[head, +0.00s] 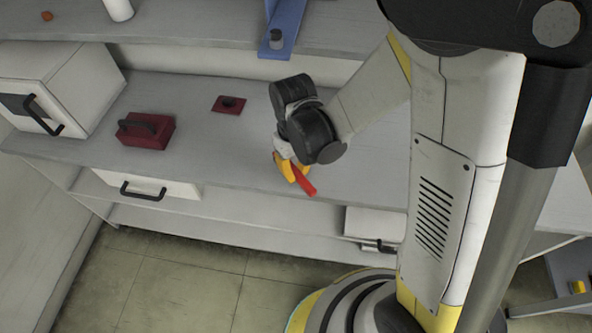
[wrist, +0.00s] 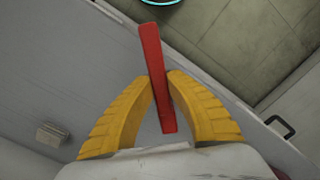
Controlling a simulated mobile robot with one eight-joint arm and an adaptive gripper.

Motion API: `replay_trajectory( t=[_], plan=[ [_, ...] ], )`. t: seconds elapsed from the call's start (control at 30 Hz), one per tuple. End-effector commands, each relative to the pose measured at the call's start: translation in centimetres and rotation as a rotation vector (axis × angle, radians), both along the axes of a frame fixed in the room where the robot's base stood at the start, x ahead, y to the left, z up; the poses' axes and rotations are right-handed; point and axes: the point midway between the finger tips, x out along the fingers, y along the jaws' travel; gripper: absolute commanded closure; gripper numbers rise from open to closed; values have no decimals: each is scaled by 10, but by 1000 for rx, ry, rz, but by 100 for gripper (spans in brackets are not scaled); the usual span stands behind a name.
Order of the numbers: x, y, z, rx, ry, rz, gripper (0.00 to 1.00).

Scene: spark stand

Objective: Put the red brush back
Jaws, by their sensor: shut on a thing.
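The red brush (wrist: 152,55) shows in the wrist view as a plain, slim red bar between the two yellow fingers of my gripper (wrist: 162,84). No bristles can be made out. In the head view the brush (head: 307,187) sticks out from my gripper (head: 291,171) toward the lower right, over the front part of the grey counter. The gripper is shut on it. A small flat red square with a dark round middle (head: 229,104) lies on the counter, left of and behind my gripper.
A dark red block with a handle (head: 146,130) stands on the counter (head: 205,160) at left, beside a white cabinet (head: 62,85). A blue bracket (head: 285,25) with a grey cylinder is at the shelf (head: 195,35) edge. Drawers lie below the counter. Counter between block and gripper is clear.

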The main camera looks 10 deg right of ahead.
Motion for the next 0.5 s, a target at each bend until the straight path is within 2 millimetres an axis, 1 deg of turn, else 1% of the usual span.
replay_trajectory(
  t=[0.5],
  plan=[
    [0, 0, -11, 0, 0, 0, 100]
  ],
)
